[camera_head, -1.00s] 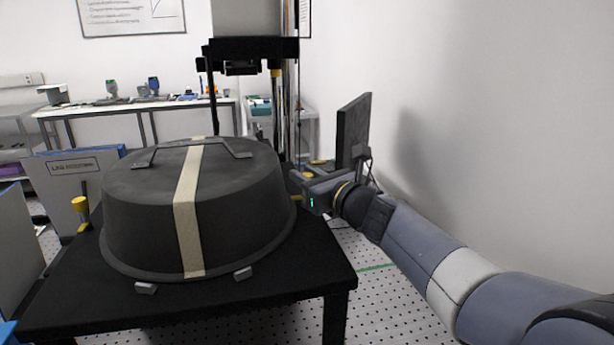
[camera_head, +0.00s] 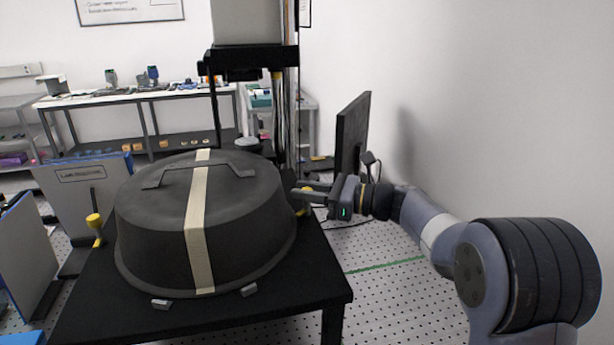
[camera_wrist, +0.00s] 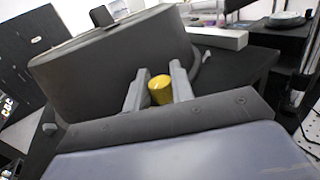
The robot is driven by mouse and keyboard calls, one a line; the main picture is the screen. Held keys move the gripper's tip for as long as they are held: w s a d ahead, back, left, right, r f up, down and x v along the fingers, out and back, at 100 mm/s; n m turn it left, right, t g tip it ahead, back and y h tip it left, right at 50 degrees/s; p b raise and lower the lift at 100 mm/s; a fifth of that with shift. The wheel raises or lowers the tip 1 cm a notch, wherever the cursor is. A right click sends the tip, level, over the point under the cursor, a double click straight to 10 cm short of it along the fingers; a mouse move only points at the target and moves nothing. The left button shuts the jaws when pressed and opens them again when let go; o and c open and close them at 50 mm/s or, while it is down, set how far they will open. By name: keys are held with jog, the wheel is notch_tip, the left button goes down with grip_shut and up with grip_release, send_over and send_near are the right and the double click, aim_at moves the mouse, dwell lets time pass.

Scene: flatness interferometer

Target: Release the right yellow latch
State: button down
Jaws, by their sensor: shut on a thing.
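The right yellow latch (camera_wrist: 160,89) sits between the two grey fingers of my gripper (camera_wrist: 159,88) in the wrist view, beside the dark cover. In the head view my gripper (camera_head: 310,194) reaches in from the right, and only a bit of the latch (camera_head: 301,207) shows below the fingers. My gripper is shut on the latch. The large black round cover (camera_head: 150,235) with a pale strip over its top stands on the black table (camera_head: 325,268). A left yellow latch (camera_head: 94,220) stands upright at the table's left side.
A dark upright panel (camera_head: 351,135) stands behind my gripper near the right wall. A column with a black bracket (camera_head: 250,55) rises behind the cover. Blue-edged panels (camera_head: 80,195) stand at left. A bench (camera_head: 130,97) lies far back.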

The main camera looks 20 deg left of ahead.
jog(key=n+g+p, duration=0.2)
jog(key=g, duration=0.1)
jog(key=n+g+h+p, duration=0.1)
jog(key=g+p, duration=0.1)
jog(key=shift+r+n+g, duration=0.15)
jog(key=shift+n+g, duration=0.25)
jog(key=n+g+h+p, duration=0.1)
jog(key=n+g, duration=0.1)
jog(key=g, duration=0.1)
jog(key=shift+f+n+g+h, duration=0.2)
jog(key=shift+n+g+h, duration=0.7)
jog(key=shift+g, duration=0.5)
jog(key=c, duration=1.3)
grip_release()
jog(key=shift+r, duration=0.15)
notch_tip(320, 180, up, 10)
jog(key=shift+f, duration=0.1)
jog(key=shift+c, duration=0.2)
